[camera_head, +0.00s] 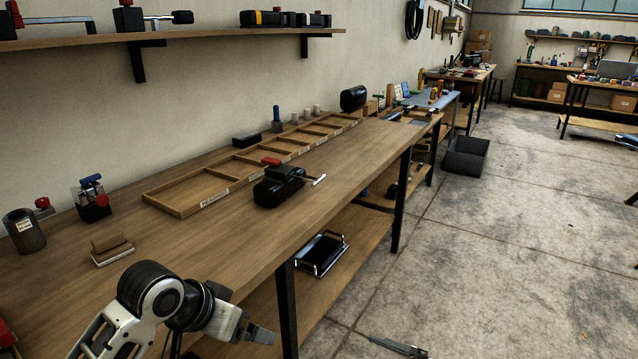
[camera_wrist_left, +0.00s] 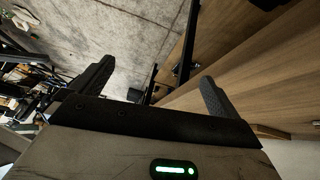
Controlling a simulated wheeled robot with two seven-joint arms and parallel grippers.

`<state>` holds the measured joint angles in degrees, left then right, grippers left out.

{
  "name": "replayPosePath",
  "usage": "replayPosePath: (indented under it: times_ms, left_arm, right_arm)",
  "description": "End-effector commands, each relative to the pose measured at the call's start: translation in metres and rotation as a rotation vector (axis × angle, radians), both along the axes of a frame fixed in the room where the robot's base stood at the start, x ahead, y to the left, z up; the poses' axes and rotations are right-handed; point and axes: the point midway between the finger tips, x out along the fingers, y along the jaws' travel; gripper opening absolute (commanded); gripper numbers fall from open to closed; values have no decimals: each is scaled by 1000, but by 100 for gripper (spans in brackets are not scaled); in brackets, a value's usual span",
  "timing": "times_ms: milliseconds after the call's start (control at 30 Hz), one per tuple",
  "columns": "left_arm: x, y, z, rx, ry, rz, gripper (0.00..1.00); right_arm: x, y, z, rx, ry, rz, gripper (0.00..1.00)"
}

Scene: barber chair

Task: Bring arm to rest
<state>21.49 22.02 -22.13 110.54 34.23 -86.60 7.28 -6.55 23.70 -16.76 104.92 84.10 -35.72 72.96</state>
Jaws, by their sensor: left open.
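My left arm comes in from the bottom left in the head view. Its gripper (camera_head: 262,334) points right, just off the front edge of the wooden workbench (camera_head: 130,228). In the left wrist view the gripper (camera_wrist_left: 156,80) shows two dark fingers set wide apart with nothing between them. It is open and touches nothing that I can see. A grey and dark piece (camera_head: 398,347) shows at the bottom edge of the head view; I cannot tell whether it is part of my right arm.
The bench holds a divided wooden tray (camera_head: 185,210), a black clamp-like tool (camera_head: 278,186), a sanding block (camera_head: 111,248) and a dark cup (camera_head: 24,231). A black tray (camera_head: 320,254) lies on the lower shelf. The concrete floor (camera_head: 500,250) to the right is clear.

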Motion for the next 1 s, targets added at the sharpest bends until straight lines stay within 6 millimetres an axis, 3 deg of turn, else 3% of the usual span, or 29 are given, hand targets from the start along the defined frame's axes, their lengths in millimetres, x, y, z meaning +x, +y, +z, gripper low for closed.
replayPosePath:
  times_ms: [167, 300, 433, 600, 700, 1000]
  left_arm:
    - [-27, -11, -57, -78, -60, 60, 100]
    - [-68, -12, -107, -121, -149, 139, 100]
    - [-114, -5, -136, -117, -238, 200, 100]
    - [-161, 5, -151, -85, -322, 235, 100]
    - [-175, 8, -153, -73, -349, 240, 100]
    - [-179, 8, -153, -68, -361, 240, 100]
  right_arm:
    - [-28, -2, -41, -376, -257, 38, 87]
    - [-60, -14, -75, -841, -540, 148, 87]
    - [-87, -30, -92, -1268, -776, 314, 87]
    - [-111, -48, -100, -1650, -968, 533, 87]
    - [-117, -53, -100, -1759, -1022, 613, 87]
    - [-119, -56, -101, -1802, -1044, 646, 87]
